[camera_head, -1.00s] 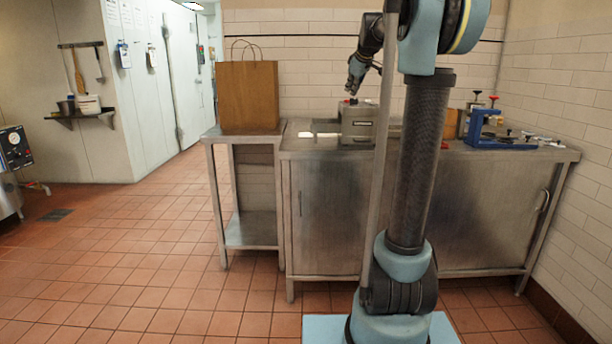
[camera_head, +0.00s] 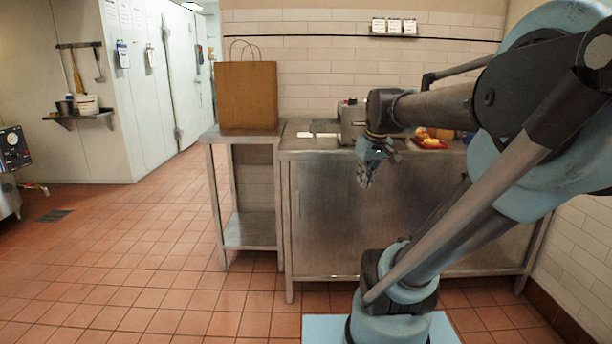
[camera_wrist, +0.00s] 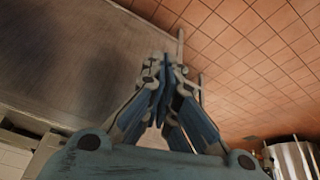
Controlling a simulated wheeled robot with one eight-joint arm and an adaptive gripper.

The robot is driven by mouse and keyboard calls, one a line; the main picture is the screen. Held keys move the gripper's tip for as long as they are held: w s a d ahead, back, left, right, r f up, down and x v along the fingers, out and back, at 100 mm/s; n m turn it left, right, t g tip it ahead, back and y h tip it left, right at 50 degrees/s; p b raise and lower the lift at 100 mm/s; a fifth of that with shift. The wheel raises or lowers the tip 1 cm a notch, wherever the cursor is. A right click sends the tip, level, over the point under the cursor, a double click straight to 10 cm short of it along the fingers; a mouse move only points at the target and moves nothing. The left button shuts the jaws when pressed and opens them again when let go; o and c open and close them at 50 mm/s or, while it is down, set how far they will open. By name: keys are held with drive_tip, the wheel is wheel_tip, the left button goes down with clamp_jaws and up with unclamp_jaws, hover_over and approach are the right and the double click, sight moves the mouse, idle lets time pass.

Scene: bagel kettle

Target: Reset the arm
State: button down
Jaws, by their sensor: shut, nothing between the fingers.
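My gripper (camera_head: 365,182) hangs from my arm in front of the steel cabinet (camera_head: 325,215) in the head view, with its fingers pointing down. It holds nothing. In the wrist view my gripper (camera_wrist: 166,62) has its blue-padded fingers brought together at the tips. The cabinet front fills the upper left of that view, and the floor tiles (camera_wrist: 255,45) fill the right.
A brown paper bag (camera_head: 248,95) stands on a side table (camera_head: 245,137) at left. On the counter are a steel appliance (camera_head: 352,120) and a red tray (camera_head: 430,143) with food, partly behind my arm. Open tiled floor (camera_head: 150,250) lies at left.

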drive_tip(key=s+d+f+m+g, duration=0.1)
drive_tip(key=s+f+m+g, duration=0.1)
drive_tip(key=s+f, duration=1.3)
drive_tip(key=shift+s+f+m+h, duration=0.3)
drive_tip(key=shift+m+h, duration=0.1)
drive_tip(key=shift+m, duration=0.3)
drive_tip(key=shift+d, duration=0.1)
